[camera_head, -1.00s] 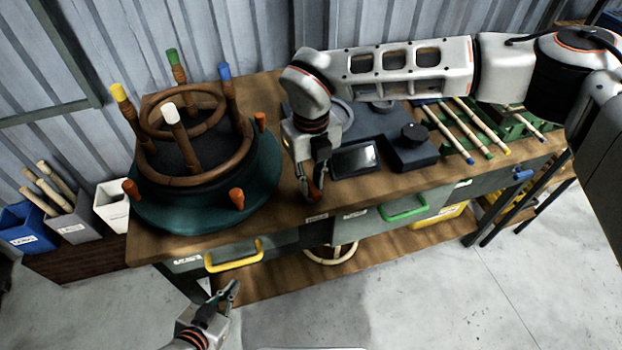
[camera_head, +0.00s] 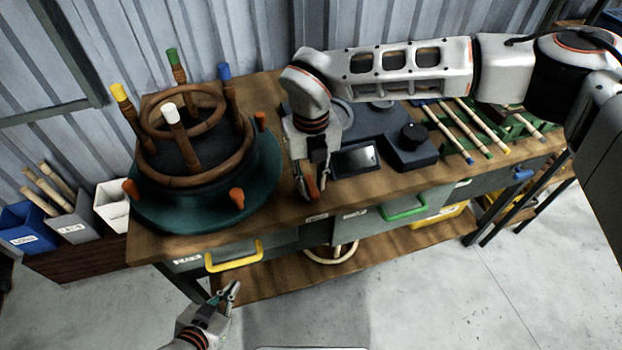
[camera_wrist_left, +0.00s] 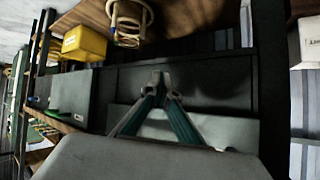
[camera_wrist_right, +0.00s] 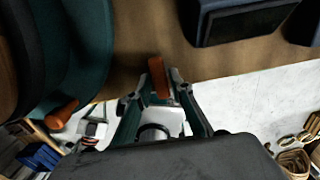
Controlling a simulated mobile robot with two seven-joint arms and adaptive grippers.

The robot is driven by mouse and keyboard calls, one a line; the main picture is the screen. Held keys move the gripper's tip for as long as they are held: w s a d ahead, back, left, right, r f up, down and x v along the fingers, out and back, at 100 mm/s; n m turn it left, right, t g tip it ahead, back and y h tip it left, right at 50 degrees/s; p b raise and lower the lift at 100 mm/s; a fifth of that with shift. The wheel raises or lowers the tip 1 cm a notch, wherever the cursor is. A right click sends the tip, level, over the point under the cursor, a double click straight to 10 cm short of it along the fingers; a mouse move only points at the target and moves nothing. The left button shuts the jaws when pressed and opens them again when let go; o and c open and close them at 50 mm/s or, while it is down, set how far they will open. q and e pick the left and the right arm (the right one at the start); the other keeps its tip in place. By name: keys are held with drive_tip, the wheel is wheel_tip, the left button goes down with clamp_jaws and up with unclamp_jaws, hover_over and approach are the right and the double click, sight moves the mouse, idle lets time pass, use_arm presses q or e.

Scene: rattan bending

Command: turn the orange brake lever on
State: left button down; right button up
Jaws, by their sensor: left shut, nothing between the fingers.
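The orange lever (camera_wrist_right: 158,78) shows between the fingertips of my right gripper (camera_wrist_right: 157,84) in the right wrist view. In the head view my right gripper (camera_head: 308,192) points down at the table's front edge, right of the turntable, with a bit of orange at its fingers. I cannot tell whether the fingers press on the lever. The lever's mount is hidden. My left gripper (camera_head: 234,288) is shut and empty, low in front of the table; its fingertips meet in the left wrist view (camera_wrist_left: 160,78).
A green turntable (camera_head: 262,188) with rattan hoops, capped posts and orange pegs (camera_head: 237,198) stands left of my right gripper. A dark device with a screen (camera_head: 356,160) and a knob box (camera_head: 412,150) lie close on its right. Drawers with yellow (camera_head: 234,257) and green handles (camera_head: 404,208) are below.

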sight(311, 184)
idle(0.3)
wheel_tip(311, 184, up, 12)
idle(0.6)
